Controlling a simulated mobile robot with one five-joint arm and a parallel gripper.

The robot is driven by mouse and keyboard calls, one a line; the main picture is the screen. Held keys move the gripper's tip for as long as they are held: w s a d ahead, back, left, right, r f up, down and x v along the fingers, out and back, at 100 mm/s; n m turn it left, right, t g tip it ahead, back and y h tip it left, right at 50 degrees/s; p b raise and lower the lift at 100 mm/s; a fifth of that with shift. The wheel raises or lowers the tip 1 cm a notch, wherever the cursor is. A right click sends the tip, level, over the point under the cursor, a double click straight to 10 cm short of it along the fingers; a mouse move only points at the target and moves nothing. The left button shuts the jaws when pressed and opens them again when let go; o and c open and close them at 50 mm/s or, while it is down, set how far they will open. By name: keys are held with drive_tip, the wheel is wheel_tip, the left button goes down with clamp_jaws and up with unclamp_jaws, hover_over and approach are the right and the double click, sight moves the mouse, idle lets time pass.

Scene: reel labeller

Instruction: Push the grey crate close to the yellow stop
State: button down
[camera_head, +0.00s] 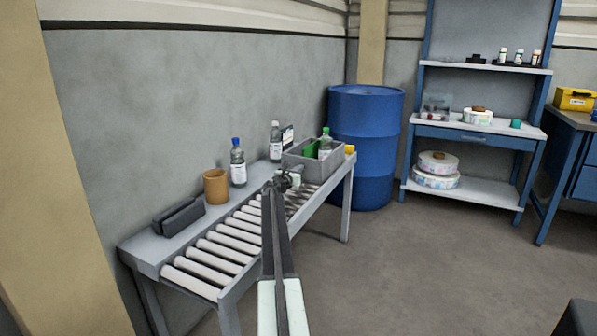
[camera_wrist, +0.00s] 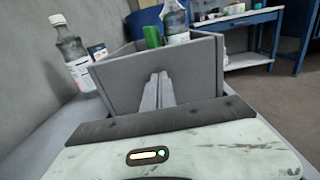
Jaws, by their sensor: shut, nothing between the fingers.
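The grey crate (camera_head: 325,171) stands at the far end of the roller table, with a green thing and a bottle inside. In the wrist view the crate (camera_wrist: 205,75) fills the middle, its near wall facing me. My gripper (camera_head: 283,180) is at the near side of the crate. Its shut, empty fingers (camera_wrist: 158,90) point at the near wall; I cannot tell whether they touch it. The yellow stop (camera_head: 350,149) shows just beyond the crate's far right corner, mostly hidden by it. In the wrist view the stop is hidden.
On the table's wall side stand a brown cup (camera_head: 216,186), a blue-capped bottle (camera_head: 238,168), another bottle (camera_head: 275,142) and a dark holder (camera_head: 178,217). A blue drum (camera_head: 365,140) stands behind the table's far end.

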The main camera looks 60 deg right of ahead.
drive_tip(key=a, duration=0.9)
drive_tip(key=s+a, duration=0.1)
drive_tip(key=a, duration=0.4)
